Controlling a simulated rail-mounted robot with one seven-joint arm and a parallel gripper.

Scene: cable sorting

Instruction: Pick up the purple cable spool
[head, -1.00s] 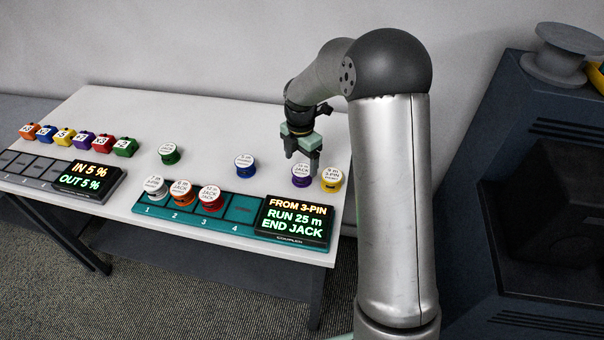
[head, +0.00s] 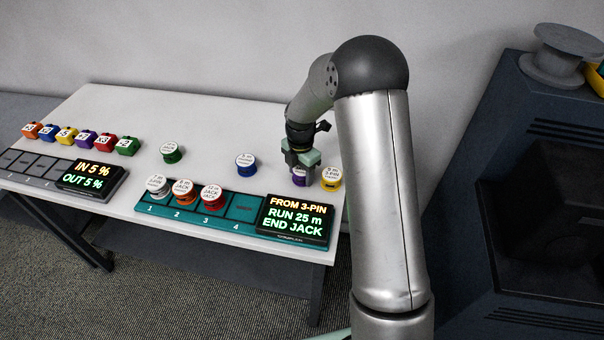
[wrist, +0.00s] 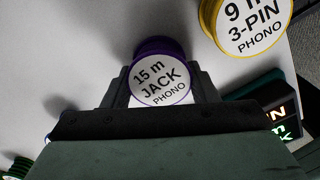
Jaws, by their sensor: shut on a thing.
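The purple cable spool (head: 299,179) is near the right end of the white table, mostly hidden under my gripper in the head view. In the wrist view the purple spool (wrist: 162,78) shows its white top, reading "15 m JACK PHONO". My gripper (head: 300,168) is down over it. In the wrist view my gripper's fingers (wrist: 162,88) stand on both sides of the spool, shut on it. The spool looks upright; I cannot tell whether it is off the table.
A yellow spool (head: 331,178) marked "9 m 3-PIN PHONO" stands close on the right. A teal tray (head: 243,208) with several slots holds three spools and a lit display (head: 296,220) in front. Blue (head: 246,165) and green (head: 171,152) spools stand to the left.

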